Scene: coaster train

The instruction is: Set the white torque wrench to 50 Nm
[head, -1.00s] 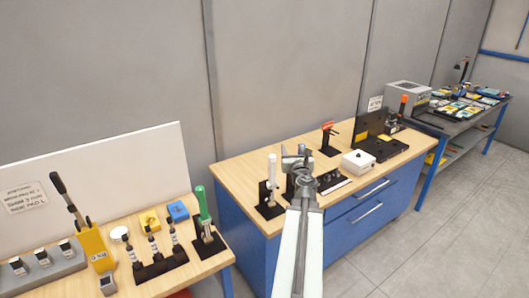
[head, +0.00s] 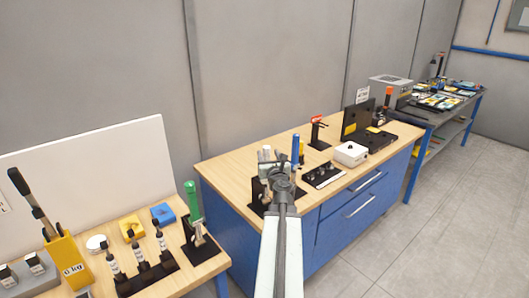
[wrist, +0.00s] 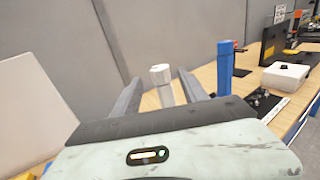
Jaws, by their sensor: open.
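The white torque wrench (head: 266,153) stands upright on the wooden bench, partly hidden behind my gripper (head: 278,170) in the head view. In the wrist view the white wrench (wrist: 163,88) shows its pale handle between my two fingers (wrist: 158,79). The fingers are apart and I see no contact; whether the handle lies between them or just beyond is unclear. A blue-handled wrench (head: 295,152) stands to its right, outside the right finger in the wrist view (wrist: 225,70). The torque scale is not readable.
A green-handled tool (head: 193,203) stands on the left bench (head: 205,268). A white box (head: 350,154), an orange-red tool (head: 317,130) and a black case (head: 358,120) stand farther right on the wooden bench (head: 230,172). Grey floor is clear at right.

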